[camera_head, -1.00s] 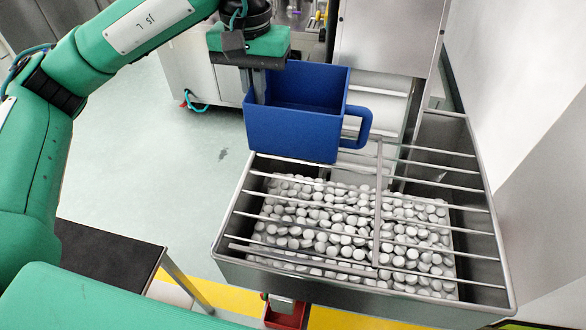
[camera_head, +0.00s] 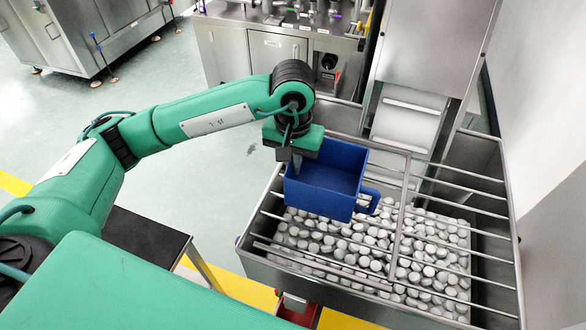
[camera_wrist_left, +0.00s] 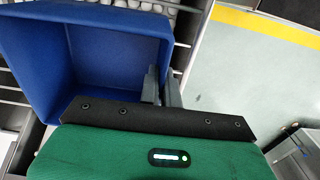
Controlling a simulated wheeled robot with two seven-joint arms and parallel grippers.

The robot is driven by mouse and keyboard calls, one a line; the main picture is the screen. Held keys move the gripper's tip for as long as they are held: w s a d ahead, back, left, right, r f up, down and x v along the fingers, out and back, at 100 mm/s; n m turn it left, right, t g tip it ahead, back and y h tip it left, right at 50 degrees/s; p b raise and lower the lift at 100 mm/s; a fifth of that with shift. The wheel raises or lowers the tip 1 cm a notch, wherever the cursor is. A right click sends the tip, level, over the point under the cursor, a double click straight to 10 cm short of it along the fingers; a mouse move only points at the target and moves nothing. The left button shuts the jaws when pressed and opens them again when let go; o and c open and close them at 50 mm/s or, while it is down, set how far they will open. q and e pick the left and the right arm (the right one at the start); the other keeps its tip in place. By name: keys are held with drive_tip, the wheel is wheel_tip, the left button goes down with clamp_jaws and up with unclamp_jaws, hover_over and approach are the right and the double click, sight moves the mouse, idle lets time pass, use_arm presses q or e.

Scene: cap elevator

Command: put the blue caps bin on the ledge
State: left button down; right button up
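The blue caps bin (camera_head: 327,190) is in the head view, over the left part of the metal hopper, with its handle to the right. My left gripper (camera_head: 297,163) is shut on the bin's left wall. In the left wrist view the bin (camera_wrist_left: 120,50) fills the upper left, and the gripper fingers (camera_wrist_left: 163,88) pinch its wall. The inside that shows is empty. The bin hides part of the hopper's bars; I cannot tell whether it touches them. I cannot pick out the ledge for certain. My right gripper is not in view.
The hopper (camera_head: 255,262) holds many white caps (camera_head: 430,255) under metal bars. A steel elevator column (camera_head: 425,60) rises behind it. A black-topped table (camera_head: 150,236) stands at the lower left. A steel machine (camera_head: 275,50) stands at the back.

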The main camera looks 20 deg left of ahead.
use_arm(q)
wheel_tip(320, 180, down, 4)
drive_tip(key=shift+r+p, duration=0.15)
drive_tip(key=shift+p, duration=0.4)
drive_tip(key=shift+f+b, duration=0.3)
drive_tip(key=shift+b, duration=0.1)
drive_tip(key=c, duration=1.6)
unclamp_jaws()
drive_tip(key=shift+r, duration=0.1)
